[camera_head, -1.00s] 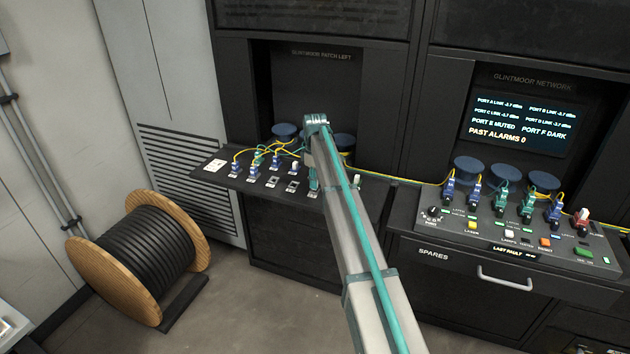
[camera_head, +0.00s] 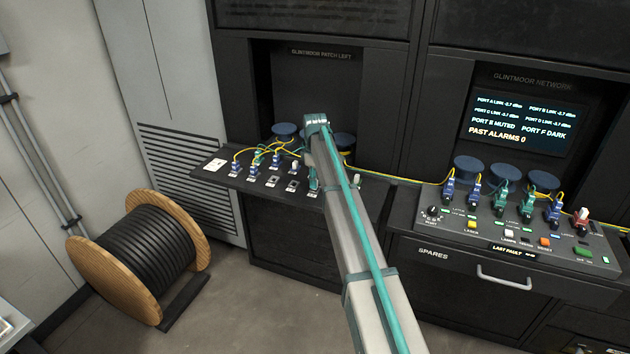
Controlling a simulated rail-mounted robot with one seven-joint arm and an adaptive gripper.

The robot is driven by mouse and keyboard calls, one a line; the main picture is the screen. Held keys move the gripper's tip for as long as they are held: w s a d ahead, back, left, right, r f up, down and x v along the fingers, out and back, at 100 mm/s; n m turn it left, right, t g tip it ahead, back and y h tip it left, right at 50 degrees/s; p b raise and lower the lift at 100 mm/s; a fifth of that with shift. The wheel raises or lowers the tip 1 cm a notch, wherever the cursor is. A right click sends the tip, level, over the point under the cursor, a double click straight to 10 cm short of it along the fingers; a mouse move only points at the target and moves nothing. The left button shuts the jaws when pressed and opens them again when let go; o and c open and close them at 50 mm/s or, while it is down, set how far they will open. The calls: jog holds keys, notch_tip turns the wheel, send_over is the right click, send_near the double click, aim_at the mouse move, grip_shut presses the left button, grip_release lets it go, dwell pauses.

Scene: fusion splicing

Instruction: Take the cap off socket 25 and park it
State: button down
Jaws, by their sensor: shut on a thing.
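My gripper (camera_head: 313,183) is down at the patch shelf (camera_head: 345,190) under the "Glintmoor Patch Left" sign, mostly hidden behind my arm. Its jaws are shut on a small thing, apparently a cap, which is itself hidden. I cannot tell whether that cap is still on its socket. A white cap (camera_head: 357,181) stands on the shelf just right of the arm. Another white cap (camera_head: 295,165) stands left of the gripper. Bare sockets, such as an open socket (camera_head: 292,185), lie at the shelf's front. Socket numbers are too small to read.
Blue plugs with yellow and green fibre leads (camera_head: 258,160) crowd the shelf's left part. A white card (camera_head: 215,165) lies at its left end. A network console (camera_head: 500,225) with several plugs and buttons stands right. A cable drum (camera_head: 140,255) is on the floor at left.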

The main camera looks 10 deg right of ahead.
jog(key=shift+f, duration=0.5)
jog(key=c, duration=1)
grip_release()
jog(key=shift+o, duration=0.2)
jog(key=shift+r, duration=0.2)
